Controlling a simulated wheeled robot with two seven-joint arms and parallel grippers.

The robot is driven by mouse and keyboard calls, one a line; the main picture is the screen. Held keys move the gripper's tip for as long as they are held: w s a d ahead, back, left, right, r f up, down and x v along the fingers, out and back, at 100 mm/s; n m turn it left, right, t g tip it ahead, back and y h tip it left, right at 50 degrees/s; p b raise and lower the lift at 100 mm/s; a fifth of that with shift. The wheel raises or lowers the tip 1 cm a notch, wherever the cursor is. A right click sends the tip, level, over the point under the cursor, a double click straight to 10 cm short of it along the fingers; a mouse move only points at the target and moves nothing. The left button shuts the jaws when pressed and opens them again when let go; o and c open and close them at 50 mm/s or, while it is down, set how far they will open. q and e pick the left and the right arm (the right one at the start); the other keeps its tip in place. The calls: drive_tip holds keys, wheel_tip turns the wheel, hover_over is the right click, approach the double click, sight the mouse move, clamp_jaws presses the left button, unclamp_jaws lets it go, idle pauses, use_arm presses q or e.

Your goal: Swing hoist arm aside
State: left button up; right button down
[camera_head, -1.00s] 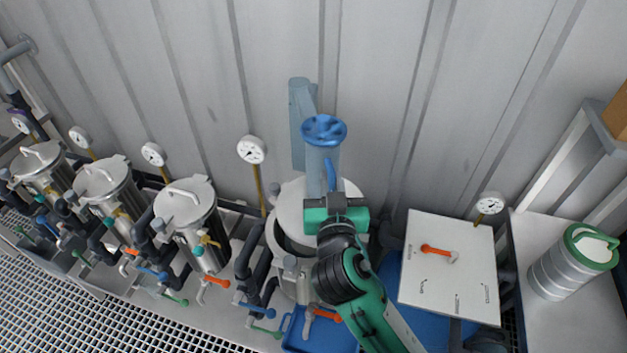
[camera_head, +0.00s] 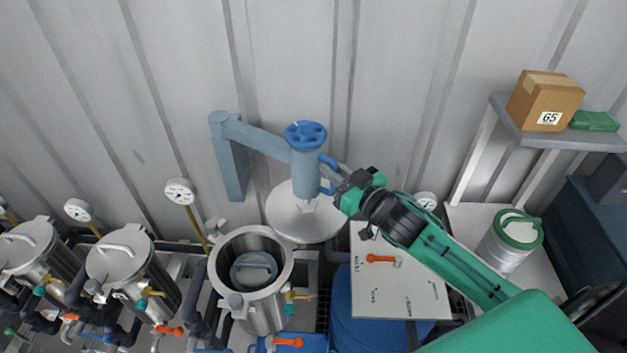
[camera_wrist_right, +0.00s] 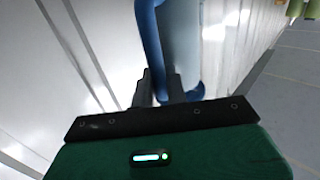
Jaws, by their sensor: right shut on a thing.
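The blue hoist arm (camera_head: 262,140) reaches out to the right from its wall post (camera_head: 234,170). At its end is a blue hoist column with a handwheel (camera_head: 305,135) on top. A round white lid (camera_head: 303,217) hangs under the column, to the right of the open vessel (camera_head: 251,275). The vessel's mouth is uncovered and a round inner part with a handle shows inside. My right gripper (camera_head: 345,185) is shut on the blue hoist handle (camera_head: 328,172), whose bar also shows between the fingers in the right wrist view (camera_wrist_right: 152,50). My left gripper is not in view.
Lidded steel vessels (camera_head: 132,262) stand to the left, with gauges (camera_head: 180,192) behind. A white panel (camera_head: 395,285) with an orange handle lies under my right arm. A green-lidded can (camera_head: 512,238) and a shelf with a cardboard box (camera_head: 544,100) are at the right.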

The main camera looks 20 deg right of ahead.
drive_tip(key=w+d, duration=0.9)
drive_tip(key=w, duration=0.1)
drive_tip(key=shift+w+d, duration=0.4)
drive_tip(key=c, duration=1.5)
unclamp_jaws()
drive_tip(key=shift+b+v, duration=2.45)
drive_tip(key=shift+v, duration=4.5)
